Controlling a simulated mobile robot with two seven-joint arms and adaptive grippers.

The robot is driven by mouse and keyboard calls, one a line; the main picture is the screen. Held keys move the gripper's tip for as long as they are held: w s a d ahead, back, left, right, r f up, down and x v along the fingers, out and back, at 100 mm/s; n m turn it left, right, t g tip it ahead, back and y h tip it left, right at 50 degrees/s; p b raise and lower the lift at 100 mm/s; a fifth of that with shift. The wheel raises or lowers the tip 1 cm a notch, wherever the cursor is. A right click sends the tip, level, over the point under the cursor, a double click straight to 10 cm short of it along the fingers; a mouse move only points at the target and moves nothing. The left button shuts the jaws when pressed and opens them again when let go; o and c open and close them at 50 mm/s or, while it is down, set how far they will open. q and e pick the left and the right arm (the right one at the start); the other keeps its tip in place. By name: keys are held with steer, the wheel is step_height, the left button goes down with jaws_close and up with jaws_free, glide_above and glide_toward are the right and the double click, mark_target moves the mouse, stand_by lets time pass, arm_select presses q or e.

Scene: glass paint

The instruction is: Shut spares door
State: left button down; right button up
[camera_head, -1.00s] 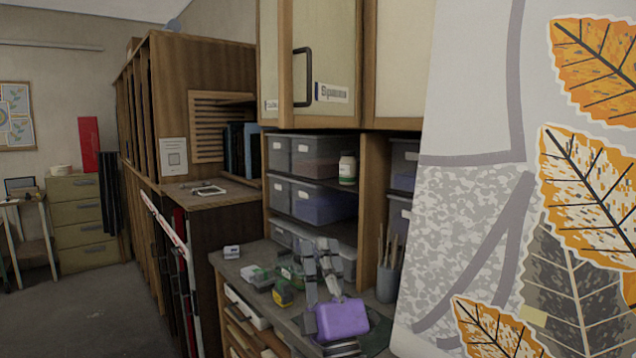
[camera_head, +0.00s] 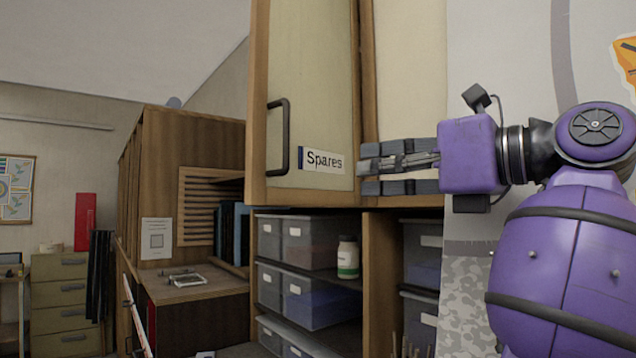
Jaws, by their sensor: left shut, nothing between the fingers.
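The spares door (camera_head: 312,75) is a pale panel in a wooden frame, with a dark bar handle (camera_head: 280,136) on its left side and a "Spares" label (camera_head: 323,160) low down. It appears to stand ajar, its handle side swung out from the wall cabinet. My left gripper (camera_head: 366,170), with a purple body and dark fingers, is shut and empty. It points left at the door's lower right part, just right of the label. I cannot tell whether the fingertips touch the door. My right gripper is not in view.
Below the door are shelves with grey bins (camera_head: 309,242) and a white bottle (camera_head: 347,258). Another pale cabinet panel (camera_head: 403,70) is to the right. A wooden cabinet (camera_head: 190,140) stands at the left, and a patterned panel (camera_head: 468,285) is behind my arm.

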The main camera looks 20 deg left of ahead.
mark_target(298, 168)
arm_select(q)
steer(key=x, duration=0.4)
steer(key=s+r+p+x, duration=0.1)
steer(key=x, duration=0.3)
steer(key=s+a+p+x, duration=0.1)
steer(key=x, duration=0.3)
steer(key=shift+a+r, duration=0.1)
steer(key=shift+r, duration=0.05)
steer(key=shift+w+a, duration=0.3)
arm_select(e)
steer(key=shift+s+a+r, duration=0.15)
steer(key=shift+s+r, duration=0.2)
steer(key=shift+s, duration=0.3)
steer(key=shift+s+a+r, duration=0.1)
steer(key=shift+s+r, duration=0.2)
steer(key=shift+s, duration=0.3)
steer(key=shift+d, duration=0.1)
